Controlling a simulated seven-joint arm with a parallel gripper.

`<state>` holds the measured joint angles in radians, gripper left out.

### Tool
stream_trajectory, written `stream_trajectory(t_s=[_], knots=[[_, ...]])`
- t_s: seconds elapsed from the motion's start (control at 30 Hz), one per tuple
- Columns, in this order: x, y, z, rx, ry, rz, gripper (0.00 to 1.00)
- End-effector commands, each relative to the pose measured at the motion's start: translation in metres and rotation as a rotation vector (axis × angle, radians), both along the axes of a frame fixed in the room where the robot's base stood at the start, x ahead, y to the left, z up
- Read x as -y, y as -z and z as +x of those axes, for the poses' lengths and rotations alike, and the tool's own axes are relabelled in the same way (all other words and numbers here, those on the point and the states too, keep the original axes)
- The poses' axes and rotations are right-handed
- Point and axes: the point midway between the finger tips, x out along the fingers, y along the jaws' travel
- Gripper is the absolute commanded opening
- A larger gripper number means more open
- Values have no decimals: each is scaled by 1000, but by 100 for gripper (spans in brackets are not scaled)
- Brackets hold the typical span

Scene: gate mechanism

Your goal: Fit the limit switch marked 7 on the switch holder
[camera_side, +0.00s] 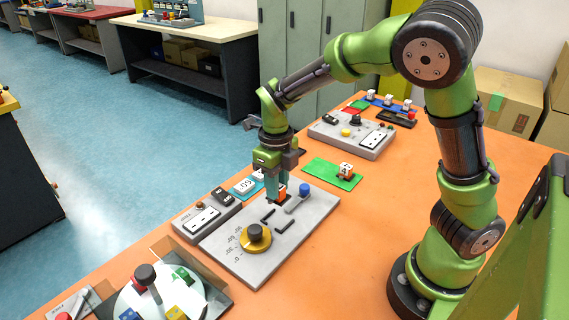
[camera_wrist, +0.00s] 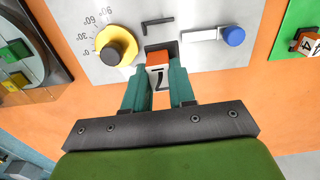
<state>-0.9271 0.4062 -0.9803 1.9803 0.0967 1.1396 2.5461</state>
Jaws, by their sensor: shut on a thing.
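My gripper (camera_wrist: 157,82) is shut on the limit switch marked 7 (camera_wrist: 157,74), a small block with an orange body and a white face bearing a black 7. In the side view my gripper (camera_side: 276,192) points down over the grey plate (camera_side: 228,256), and the orange of the switch (camera_side: 282,190) shows between its fingers. The switch is at a dark square piece (camera_wrist: 172,47) on the plate, perhaps the switch holder. I cannot tell whether the switch is seated in it or just above it.
A yellow dial with a black knob (camera_side: 255,236) and a lever with a blue knob (camera_side: 304,189) flank the spot. A green mat (camera_side: 320,171) carries another switch (camera_side: 345,170), marked 4 in the wrist view. Grey control boxes (camera_side: 206,217) stand nearby. Orange table is free at right.

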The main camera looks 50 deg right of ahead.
Motion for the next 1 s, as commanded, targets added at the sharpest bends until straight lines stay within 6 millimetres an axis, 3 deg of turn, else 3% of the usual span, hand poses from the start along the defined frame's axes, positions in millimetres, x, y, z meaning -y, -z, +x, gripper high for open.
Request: stream_trajectory(t_s=[0.23, 0.8, 1.0], knots=[[-1, 10, 1, 5, 37, 1, 0], [-1, 62, 2, 4, 34, 1, 0], [-1, 70, 2, 6, 32, 1, 0]])
